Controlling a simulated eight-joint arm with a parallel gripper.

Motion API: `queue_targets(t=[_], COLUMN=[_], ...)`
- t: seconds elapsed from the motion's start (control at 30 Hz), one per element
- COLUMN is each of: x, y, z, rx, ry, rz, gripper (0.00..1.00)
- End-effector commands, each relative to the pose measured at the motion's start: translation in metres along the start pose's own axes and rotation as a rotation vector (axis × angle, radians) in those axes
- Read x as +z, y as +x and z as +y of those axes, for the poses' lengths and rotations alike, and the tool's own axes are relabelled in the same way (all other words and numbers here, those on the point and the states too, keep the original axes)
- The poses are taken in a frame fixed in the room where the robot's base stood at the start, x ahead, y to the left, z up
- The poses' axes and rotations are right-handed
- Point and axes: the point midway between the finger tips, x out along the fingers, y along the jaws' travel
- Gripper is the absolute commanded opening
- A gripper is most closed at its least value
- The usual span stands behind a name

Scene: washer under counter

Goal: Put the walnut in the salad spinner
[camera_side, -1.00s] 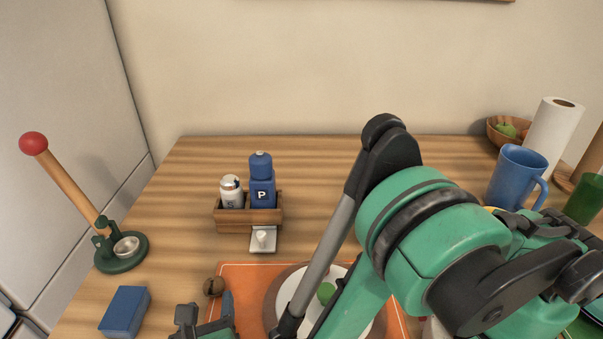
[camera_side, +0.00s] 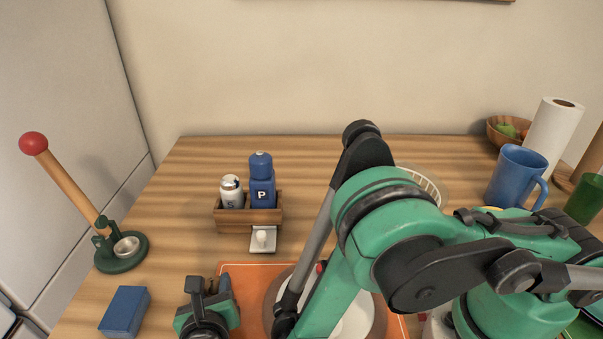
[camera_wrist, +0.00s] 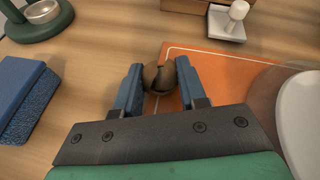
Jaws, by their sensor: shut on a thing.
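The walnut (camera_wrist: 157,80) is a small brown ball between the two blue fingers of my gripper (camera_wrist: 159,70) in the wrist view. The fingers are shut on it, at the corner of the orange mat. In the side view my gripper (camera_side: 222,285) is at the mat's left edge and hides the walnut. A white slatted basket (camera_side: 429,186), which looks like the salad spinner, stands behind my arm in the side view. My arm hides most of it, so I cannot see its inside.
A blue sponge-like block (camera_side: 125,311) lies left of my gripper. A wooden caddy (camera_side: 249,217) with salt and pepper stands behind it. A plate (camera_wrist: 301,110) is right of it on the orange mat (camera_wrist: 215,72). A blue mug (camera_side: 517,178) stands at right.

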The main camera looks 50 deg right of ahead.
Motion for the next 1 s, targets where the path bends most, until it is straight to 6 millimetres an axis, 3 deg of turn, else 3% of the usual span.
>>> queue_targets(t=[0.27,0.47,1.0], x=[0.004,0.023,0.144], y=[-0.002,-0.009,-0.06], z=[-0.001,-0.004,-0.029], rx=[0.0,0.0,0.0], ry=[0.0,0.0,0.0], rz=[0.0,0.0,0.0], gripper=[0.0,0.0,0.0])
